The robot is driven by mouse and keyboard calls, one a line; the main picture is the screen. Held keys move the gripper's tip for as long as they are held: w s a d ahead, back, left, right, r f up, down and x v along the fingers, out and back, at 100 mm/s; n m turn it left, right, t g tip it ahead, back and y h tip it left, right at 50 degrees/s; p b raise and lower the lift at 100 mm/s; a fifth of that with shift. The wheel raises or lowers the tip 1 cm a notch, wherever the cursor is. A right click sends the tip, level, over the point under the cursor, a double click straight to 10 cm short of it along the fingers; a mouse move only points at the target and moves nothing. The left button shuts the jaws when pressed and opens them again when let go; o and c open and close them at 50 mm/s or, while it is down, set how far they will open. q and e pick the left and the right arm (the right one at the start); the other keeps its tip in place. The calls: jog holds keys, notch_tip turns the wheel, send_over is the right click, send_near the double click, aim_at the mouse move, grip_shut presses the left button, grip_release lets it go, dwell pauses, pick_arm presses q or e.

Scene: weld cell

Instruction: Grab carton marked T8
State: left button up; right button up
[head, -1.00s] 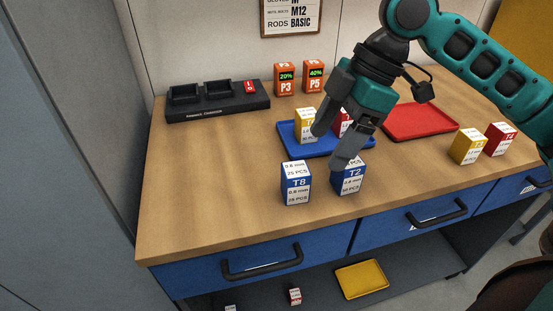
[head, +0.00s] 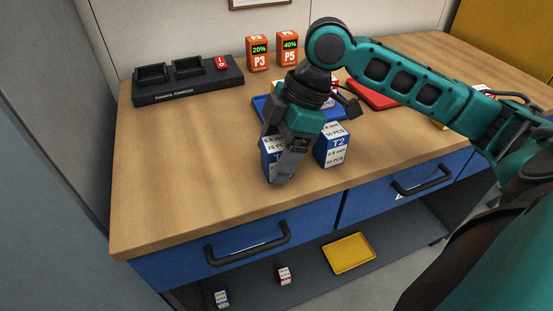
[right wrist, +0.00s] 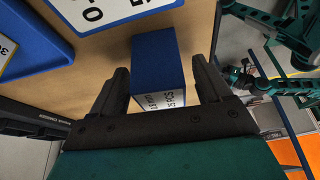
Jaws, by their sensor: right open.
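The T8 carton (head: 268,152) is a blue box with a white label, standing on the wooden bench near its front edge. My right gripper (head: 277,166) is down over it in the head view and hides most of it, including its T8 mark. In the right wrist view the blue carton (right wrist: 158,62) stands between the two open fingers of the right gripper (right wrist: 160,84), with small gaps seen on both sides. The similar blue T2 carton (head: 332,148) stands just to the right of it. My left gripper is not in view.
A blue tray (head: 263,103) lies behind, partly hidden by my arm. A red tray (head: 368,96) is at the right. A black charger (head: 190,88) and orange packs P3 (head: 258,56) and P5 (head: 288,50) stand at the back. The bench's left part is clear.

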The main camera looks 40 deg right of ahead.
jog(key=shift+x, duration=0.8)
jog(key=shift+c, duration=0.3)
jog(key=c, duration=1)
jog(key=shift+r, duration=0.1)
